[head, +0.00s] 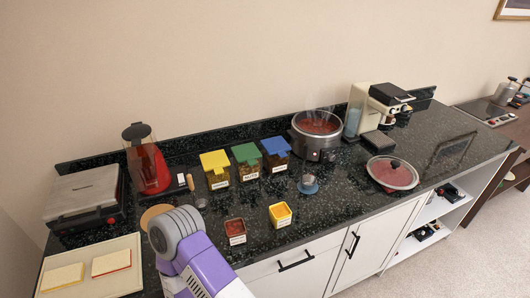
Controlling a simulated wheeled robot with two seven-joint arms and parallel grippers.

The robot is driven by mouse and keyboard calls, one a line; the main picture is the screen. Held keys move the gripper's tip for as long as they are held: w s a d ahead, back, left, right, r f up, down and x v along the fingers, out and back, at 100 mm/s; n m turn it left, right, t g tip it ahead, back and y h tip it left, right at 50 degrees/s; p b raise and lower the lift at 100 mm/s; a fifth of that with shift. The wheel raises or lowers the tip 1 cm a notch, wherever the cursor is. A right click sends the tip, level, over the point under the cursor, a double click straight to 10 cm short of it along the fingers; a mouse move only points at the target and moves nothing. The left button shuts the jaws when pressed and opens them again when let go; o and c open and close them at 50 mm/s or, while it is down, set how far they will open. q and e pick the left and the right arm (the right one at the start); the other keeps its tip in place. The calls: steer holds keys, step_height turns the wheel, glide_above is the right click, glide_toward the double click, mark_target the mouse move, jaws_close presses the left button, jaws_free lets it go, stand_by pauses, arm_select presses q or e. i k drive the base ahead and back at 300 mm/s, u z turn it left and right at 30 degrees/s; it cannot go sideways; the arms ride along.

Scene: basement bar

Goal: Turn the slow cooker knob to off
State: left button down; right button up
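The slow cooker (304,147) stands at the back of the dark counter, right of the middle. It is a round metal pot without a lid, full of red food, and steam rises from it. Its control knob (331,156) seems to be the small shape low on its front right side; its setting is too small to read. Part of one of my arms (190,240), purple and grey, shows at the bottom left, well away from the cooker. Neither of my grippers is in view.
Blue, green and yellow-lidded containers (246,166) stand left of the cooker. A coffee machine (386,108) is close to its right. A round glass lid (392,173) lies at the front right. Small tubs (280,215) sit near the front edge.

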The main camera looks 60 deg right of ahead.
mark_target(331, 157)
steer(key=u, duration=0.7)
steer(key=k, duration=1.15)
steer(key=z, duration=0.6)
